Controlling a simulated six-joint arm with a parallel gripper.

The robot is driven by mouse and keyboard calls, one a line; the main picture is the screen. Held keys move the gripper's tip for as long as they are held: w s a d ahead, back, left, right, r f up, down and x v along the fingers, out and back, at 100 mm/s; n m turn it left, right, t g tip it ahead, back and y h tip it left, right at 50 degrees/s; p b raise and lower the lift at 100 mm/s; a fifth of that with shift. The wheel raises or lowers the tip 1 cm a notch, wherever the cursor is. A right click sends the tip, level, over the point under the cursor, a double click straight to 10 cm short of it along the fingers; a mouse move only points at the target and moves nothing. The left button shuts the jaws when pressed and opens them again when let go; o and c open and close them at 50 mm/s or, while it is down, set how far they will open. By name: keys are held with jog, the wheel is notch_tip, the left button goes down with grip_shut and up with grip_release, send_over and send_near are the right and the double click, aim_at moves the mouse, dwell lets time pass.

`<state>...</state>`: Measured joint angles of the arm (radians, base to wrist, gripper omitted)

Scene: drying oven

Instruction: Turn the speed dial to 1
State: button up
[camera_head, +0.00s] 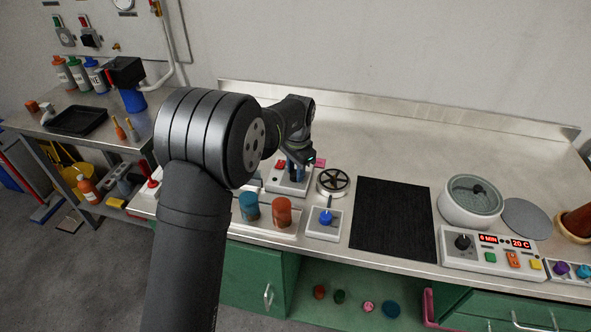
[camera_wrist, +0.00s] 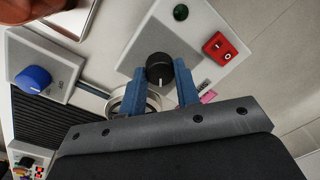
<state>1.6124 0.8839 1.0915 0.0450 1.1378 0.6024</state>
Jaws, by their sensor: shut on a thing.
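The speed dial appears to be the black round knob (camera_wrist: 159,66) on a white control box (camera_wrist: 186,22) in the wrist view. A white pointer line on the knob faces down towards my gripper's palm. My gripper (camera_wrist: 161,73) has its two blue fingers on either side of the knob and is shut on it. Scale marks around the knob are not readable. In the head view, my gripper (camera_head: 297,167) is over the white box (camera_head: 287,187), and the arm and gripper hide the knob.
A red rocker switch (camera_wrist: 220,48) and a dark green button (camera_wrist: 181,12) sit on the same box. A blue knob (camera_head: 326,217) on another box stands in front right. A round black-spoked wheel (camera_head: 333,181) is close at right. Orange (camera_head: 282,212) and blue (camera_head: 249,206) containers stand in front.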

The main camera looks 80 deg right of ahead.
jog(key=n, duration=0.5)
jog(key=shift+d, duration=0.1)
jog(key=n, duration=0.5)
jog(key=shift+n+y, duration=0.3)
jog(key=shift+n, duration=0.1)
jog(key=o, duration=1)
jog(key=r, duration=1.1)
jog(key=s+r, duration=0.1)
jog(key=r, duration=0.5)
jog(key=shift+d+r, duration=0.1)
jog(key=shift+r, duration=0.15)
jog(key=shift+w+f, duration=0.1)
jog(key=f, duration=1.7)
jog(key=shift+w+f, duration=0.15)
jog(key=shift+w, duration=0.25)
